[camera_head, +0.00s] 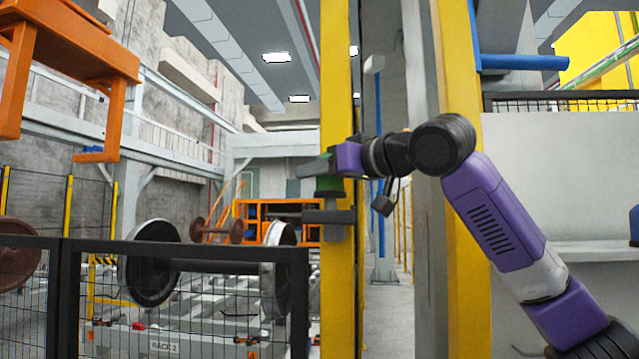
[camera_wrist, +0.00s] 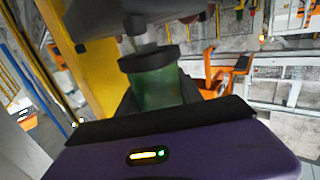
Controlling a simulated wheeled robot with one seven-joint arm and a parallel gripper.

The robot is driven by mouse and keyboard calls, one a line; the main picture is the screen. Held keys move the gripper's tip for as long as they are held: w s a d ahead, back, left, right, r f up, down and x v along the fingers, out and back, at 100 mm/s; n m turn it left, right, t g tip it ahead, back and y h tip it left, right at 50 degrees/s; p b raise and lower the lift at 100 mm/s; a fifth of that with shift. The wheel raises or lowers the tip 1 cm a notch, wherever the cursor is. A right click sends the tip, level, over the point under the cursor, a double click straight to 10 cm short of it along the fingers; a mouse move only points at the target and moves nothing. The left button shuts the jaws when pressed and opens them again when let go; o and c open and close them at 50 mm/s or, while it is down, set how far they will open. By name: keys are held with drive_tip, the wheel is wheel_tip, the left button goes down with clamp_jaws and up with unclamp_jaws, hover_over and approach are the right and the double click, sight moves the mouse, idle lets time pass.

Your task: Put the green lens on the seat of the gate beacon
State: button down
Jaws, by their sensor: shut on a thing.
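A grey bracket (camera_head: 329,217), apparently the gate beacon's seat, is right below the lens in the head view. In the wrist view a pale stem (camera_wrist: 143,30) shows between the collar and the dark grey bracket (camera_wrist: 95,16). I cannot tell whether lens and seat touch.
The yellow post (camera_head: 340,110) stands right beside my gripper, and a second yellow post (camera_head: 459,230) stands behind my arm. A black mesh fence (camera_head: 190,248) crosses the lower left, with wheelsets (camera_head: 152,262) behind it. An orange frame (camera_head: 70,50) hangs at upper left.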

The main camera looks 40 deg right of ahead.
drive_tip(key=shift+f, duration=1.05)
drive_tip(key=c, duration=0.8)
unclamp_jaws()
drive_tip(key=shift+o, duration=0.2)
drive_tip(key=s+b, duration=0.4)
drive_tip(key=s, duration=0.8)
drive_tip(key=shift+r, duration=0.3)
